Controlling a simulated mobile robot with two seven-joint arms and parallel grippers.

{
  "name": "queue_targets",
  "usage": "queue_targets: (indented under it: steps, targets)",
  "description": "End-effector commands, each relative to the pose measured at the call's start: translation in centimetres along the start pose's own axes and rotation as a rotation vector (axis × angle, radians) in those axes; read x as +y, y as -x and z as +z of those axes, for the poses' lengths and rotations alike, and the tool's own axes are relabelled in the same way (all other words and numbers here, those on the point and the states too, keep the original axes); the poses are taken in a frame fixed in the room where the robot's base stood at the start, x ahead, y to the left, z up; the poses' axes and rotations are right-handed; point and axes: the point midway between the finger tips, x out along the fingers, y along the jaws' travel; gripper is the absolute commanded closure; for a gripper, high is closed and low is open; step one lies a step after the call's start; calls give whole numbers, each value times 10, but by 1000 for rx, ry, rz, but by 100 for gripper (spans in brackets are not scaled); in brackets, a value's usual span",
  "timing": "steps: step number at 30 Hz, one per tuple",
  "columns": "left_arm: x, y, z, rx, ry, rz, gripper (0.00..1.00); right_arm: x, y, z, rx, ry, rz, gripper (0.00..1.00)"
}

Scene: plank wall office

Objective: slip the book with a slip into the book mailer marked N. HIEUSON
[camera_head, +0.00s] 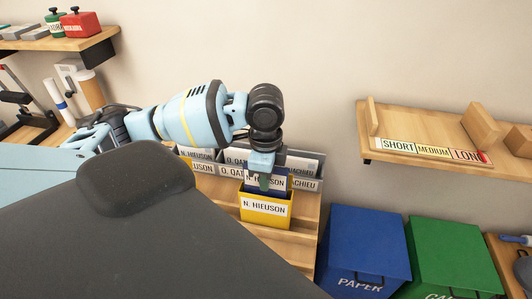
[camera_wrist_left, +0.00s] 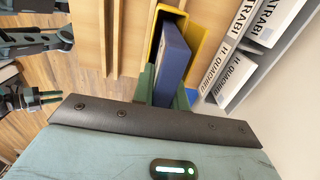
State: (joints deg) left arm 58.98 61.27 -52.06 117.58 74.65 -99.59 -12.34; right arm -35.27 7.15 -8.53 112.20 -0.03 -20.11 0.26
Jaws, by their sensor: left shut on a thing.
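The yellow book mailer (camera_head: 265,213) marked N. HIEUSON stands upright on the wooden shelf in the head view. My left gripper (camera_head: 265,180) is directly above it, pointing down, shut on the blue book (camera_head: 279,183). The book has a white slip (camera_head: 278,181) reading HIEUSON, partly covered by a finger. The book's lower part is hidden behind the mailer's front. In the left wrist view the blue book (camera_wrist_left: 173,58) is between my green fingers (camera_wrist_left: 164,92) and appears between the walls of the yellow mailer (camera_wrist_left: 155,30). Its depth inside is hidden.
A grey rack (camera_head: 305,185) with several name-labelled white items stands right behind the mailer. Bare wooden shelf (camera_head: 300,236) lies beside it. A blue PAPER bin (camera_head: 365,240) and a green bin (camera_head: 452,250) stand to the right, below a wall shelf (camera_head: 430,163) with size labels.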

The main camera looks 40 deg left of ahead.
Motion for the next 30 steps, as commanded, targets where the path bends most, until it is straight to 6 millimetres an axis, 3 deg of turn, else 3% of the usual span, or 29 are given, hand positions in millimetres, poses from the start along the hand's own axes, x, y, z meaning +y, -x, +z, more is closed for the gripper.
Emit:
queue_targets:
  steps: [10,11,17,26,30]
  targets:
    - [0,0,0,1,0,-2,100,0,0,0,1,-1,0,64]
    - [0,0,0,1,0,-2,84,0,0,0,1,-1,0,64]
    - [0,0,0,1,0,-1,60,0,0,0,1,-1,0,64]
    - [0,1,0,1,0,-1,60,0,0,-1,1,-1,0,64]
    - [-1,15,0,2,0,-5,60,0,0,-4,7,0,1,64]
